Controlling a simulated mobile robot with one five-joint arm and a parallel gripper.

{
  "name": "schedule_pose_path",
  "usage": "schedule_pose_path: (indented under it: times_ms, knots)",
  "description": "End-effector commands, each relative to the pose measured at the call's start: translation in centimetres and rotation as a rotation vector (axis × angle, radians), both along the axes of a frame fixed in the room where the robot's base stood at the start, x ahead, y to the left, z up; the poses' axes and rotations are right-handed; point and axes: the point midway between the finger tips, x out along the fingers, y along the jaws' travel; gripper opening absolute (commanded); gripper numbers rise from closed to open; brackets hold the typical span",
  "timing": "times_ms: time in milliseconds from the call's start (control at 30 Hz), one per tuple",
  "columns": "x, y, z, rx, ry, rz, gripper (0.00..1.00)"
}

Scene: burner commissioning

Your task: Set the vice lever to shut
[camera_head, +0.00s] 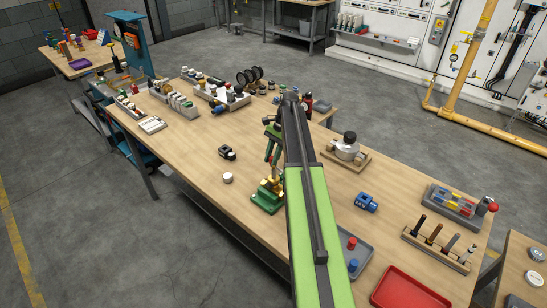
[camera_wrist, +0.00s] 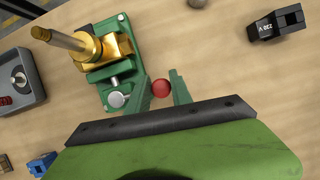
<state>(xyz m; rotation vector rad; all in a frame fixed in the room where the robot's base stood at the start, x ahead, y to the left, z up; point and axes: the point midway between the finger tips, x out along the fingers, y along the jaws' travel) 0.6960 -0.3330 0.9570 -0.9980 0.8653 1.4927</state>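The green vice (camera_wrist: 112,65) stands on the wooden bench, with a brass fitting (camera_wrist: 105,47) in it. A round silver screw head (camera_wrist: 118,99) shows at its near end. A red ball (camera_wrist: 161,89), which looks like the lever's knob, sits beside the vice; its rod is hidden. My gripper (camera_wrist: 161,88) is open, with its green fingers to the left and right of the ball. I cannot tell whether either finger touches it. In the head view the vice (camera_head: 268,197) stands at the bench's near edge, with my gripper (camera_head: 273,148) above it.
A black block (camera_wrist: 275,22), a white-topped cylinder (camera_head: 228,178) and a blue fitting (camera_head: 366,202) stand around the vice. A grey tray (camera_head: 358,265) and a red tray (camera_head: 408,290) lie at the near right.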

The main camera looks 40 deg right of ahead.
Motion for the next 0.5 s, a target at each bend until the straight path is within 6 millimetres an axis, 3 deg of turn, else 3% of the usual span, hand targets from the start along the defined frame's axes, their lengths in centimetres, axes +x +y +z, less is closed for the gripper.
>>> schedule_pose_path:
  times_ms: [33,133,500]
  knots:
    - [-0.05,0.01,-0.06,0.000,0.001,-0.001,0.33]
    - [0.01,0.08,-0.05,0.000,0.000,0.000,0.46]
    - [0.14,0.04,0.35,0.001,-0.001,0.001,0.46]
